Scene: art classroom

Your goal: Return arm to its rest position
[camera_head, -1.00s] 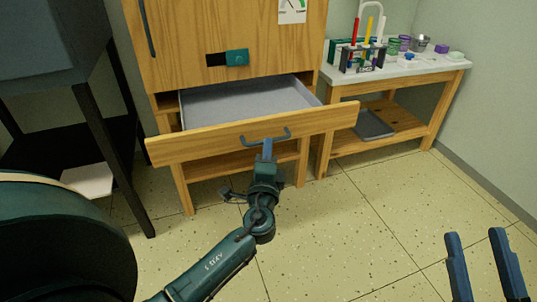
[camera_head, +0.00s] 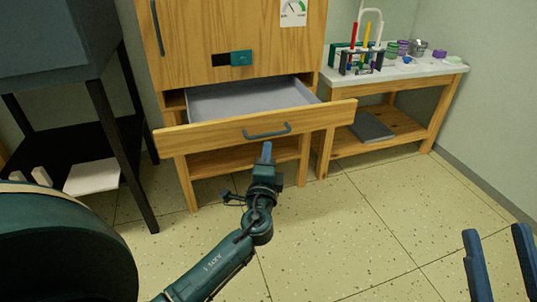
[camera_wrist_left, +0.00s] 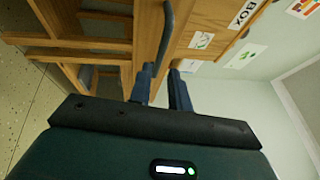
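My left gripper (camera_head: 266,152) is just in front of and below the grey handle (camera_head: 267,131) of the open wooden drawer (camera_head: 205,138). In the left wrist view its two fingers (camera_wrist_left: 160,82) stand apart with nothing held between them. The handle (camera_wrist_left: 165,35) shows just beyond the fingertips there, and the gripper looks clear of it. My right gripper (camera_head: 496,245) is at the lower right of the head view, its two fingers apart and empty over the floor.
The wooden cabinet (camera_head: 190,45) stands behind the drawer. A side table (camera_head: 425,67) with a test-tube rack and several small containers is at the right. A dark stand (camera_head: 125,150) is at the left. Speckled floor (camera_head: 350,220) is free in front.

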